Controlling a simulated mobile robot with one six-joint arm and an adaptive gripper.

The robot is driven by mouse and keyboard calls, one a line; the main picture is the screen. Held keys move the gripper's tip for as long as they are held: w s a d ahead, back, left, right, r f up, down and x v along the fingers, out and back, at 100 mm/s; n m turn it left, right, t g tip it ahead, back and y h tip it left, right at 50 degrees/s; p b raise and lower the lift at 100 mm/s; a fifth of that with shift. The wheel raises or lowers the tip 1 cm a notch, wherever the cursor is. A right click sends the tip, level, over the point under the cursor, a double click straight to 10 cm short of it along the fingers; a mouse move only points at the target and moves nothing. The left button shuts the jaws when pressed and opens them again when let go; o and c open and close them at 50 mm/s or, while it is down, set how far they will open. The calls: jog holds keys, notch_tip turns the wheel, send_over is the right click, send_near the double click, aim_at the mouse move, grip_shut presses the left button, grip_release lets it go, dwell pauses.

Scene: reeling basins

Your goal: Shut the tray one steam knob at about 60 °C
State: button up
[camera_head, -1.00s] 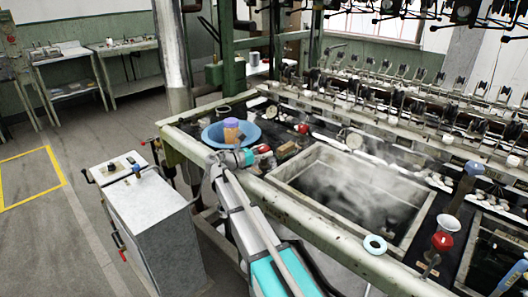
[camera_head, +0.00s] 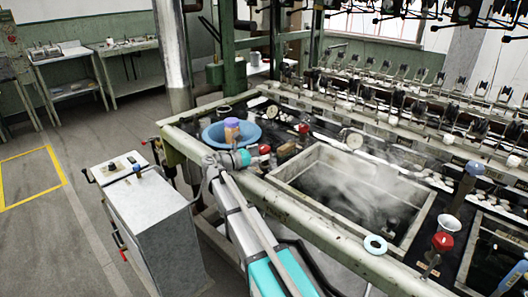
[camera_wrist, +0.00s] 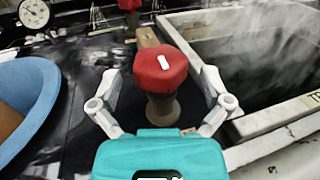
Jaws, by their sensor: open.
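A red knob (camera_wrist: 161,70) with a white mark on top stands on a dark stem in the middle of the wrist view. In the head view the red knob (camera_head: 264,149) is at the near left corner of the steaming basin (camera_head: 287,192). My gripper (camera_wrist: 161,84) is open, one finger on each side of the knob, with gaps visible on both sides. My gripper (camera_head: 248,157) also shows in the head view, just left of the knob. A round white dial (camera_wrist: 34,13) is at the upper left of the wrist view; its reading is too small to tell.
A blue bowl (camera_head: 213,140) holding an orange-and-purple container is left of my gripper. Another red knob (camera_head: 304,128) stands behind, and one (camera_head: 442,242) to the right. A pale ring (camera_head: 375,244) lies on the front rail. Steam veils part of the basin.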

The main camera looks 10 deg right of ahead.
jog(key=v, duration=1)
jog(key=shift+s+a, duration=0.15)
jog(key=shift+a, duration=0.15)
jog(key=shift+r, duration=0.15)
dwell(0.8)
